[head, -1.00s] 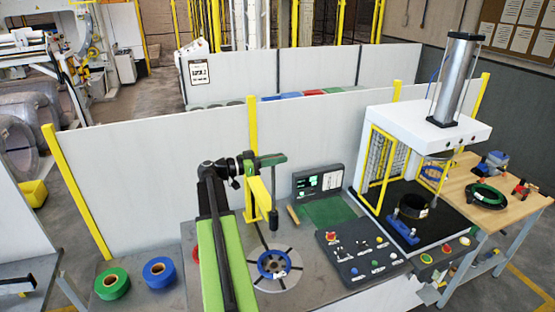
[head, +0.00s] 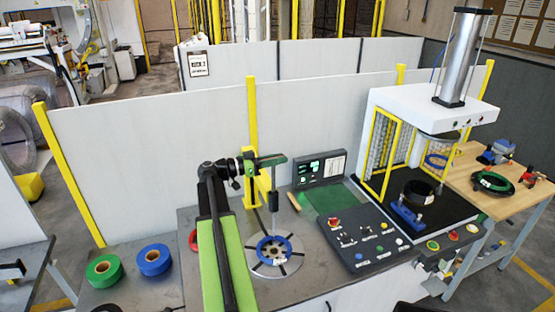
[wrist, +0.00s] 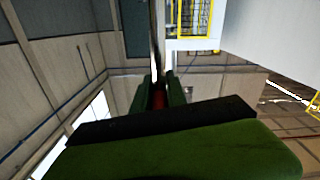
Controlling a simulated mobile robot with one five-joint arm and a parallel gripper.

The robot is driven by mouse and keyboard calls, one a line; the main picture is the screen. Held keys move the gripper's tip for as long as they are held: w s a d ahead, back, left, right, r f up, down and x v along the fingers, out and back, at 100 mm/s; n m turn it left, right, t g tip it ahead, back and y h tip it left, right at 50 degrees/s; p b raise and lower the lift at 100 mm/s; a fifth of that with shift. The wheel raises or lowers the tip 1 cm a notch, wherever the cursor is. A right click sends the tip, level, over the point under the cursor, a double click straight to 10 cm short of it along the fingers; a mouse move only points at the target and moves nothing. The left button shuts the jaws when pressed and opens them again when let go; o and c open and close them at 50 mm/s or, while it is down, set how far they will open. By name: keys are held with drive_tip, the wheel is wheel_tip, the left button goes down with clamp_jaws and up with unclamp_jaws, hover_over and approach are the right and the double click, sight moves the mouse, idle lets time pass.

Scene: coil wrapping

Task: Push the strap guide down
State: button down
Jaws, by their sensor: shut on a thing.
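My gripper (head: 247,164), at the end of my green and black arm, is level with the top of the strap guide. The strap guide (head: 272,161) shows a green bar with a dark upright part hanging below it, beside a yellow support. A blue ring-shaped coil (head: 262,243) lies on the round slotted turntable (head: 296,257), below and apart from the hanging part.
Right of the turntable are a control panel (head: 362,262), a green mat with a screen (head: 321,169), and a press (head: 430,105). Green (head: 97,279) and blue (head: 144,267) tape rolls lie left. A white fence (head: 150,150) stands behind.

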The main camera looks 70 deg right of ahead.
sight(277, 192)
wheel_tip(277, 192, down, 12)
drive_tip(key=b, duration=0.9)
drive_tip(key=shift+b, duration=0.4)
drive_tip(key=shift+a, duration=0.1)
drive_tip(key=c, duration=1.4)
unclamp_jaws()
drive_tip(key=shift+o, duration=0.2)
drive_tip(key=v, duration=1.7)
drive_tip(key=shift+w, duration=0.1)
